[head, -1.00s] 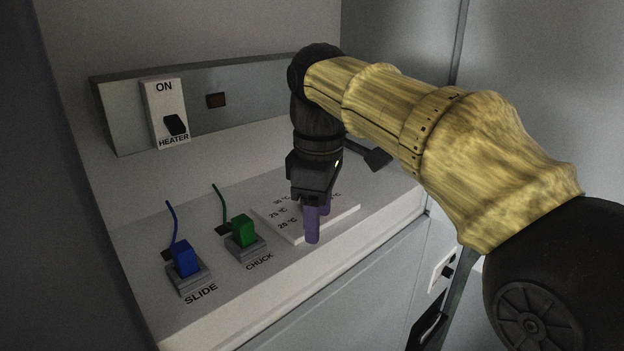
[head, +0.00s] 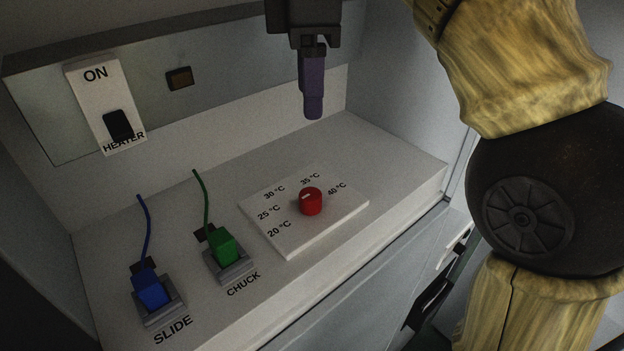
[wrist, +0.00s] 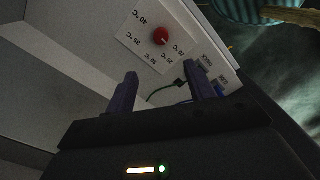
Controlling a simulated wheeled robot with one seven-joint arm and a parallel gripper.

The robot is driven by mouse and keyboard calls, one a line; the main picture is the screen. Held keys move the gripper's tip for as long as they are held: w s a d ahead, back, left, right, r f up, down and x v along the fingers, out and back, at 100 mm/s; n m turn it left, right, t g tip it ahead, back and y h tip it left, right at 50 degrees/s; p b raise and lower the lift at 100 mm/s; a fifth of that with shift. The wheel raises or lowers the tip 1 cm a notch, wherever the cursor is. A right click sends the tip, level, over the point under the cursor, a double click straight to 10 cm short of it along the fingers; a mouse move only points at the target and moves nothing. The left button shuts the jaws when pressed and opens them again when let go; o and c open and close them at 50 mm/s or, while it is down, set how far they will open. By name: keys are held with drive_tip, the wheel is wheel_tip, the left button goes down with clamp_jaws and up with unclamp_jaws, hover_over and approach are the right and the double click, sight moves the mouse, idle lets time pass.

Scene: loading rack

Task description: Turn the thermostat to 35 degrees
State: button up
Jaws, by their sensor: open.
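The thermostat is a white plate (head: 290,240) with a red round knob (head: 311,201) on it. Printed marks run from 20 °C to 40 °C around the knob; 35 °C (head: 310,178) is behind it. A small pale mark on the knob's top lies toward its left side, roughly facing the 25–30 °C labels; the exact reading is unclear. My gripper (head: 313,112) hangs above and behind the knob, apart from it. In the wrist view my gripper (wrist: 161,74) is open and empty, with the red knob (wrist: 160,36) beyond the fingertips.
A blue SLIDE plug (head: 153,289) and a green CHUCK plug (head: 224,246) stand left of the plate, with cables behind. A heater switch (head: 118,124) marked ON is on the back panel. A side wall rises at the right. The shelf's front edge is close to the plate.

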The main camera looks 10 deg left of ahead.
drive_tip(key=b, duration=0.6)
hover_over(309, 194)
wheel_tip(309, 194, down, 7)
wheel_tip(309, 194, down, 10)
drive_tip(key=shift+f, duration=0.2)
idle(0.4)
drive_tip(key=c, duration=1)
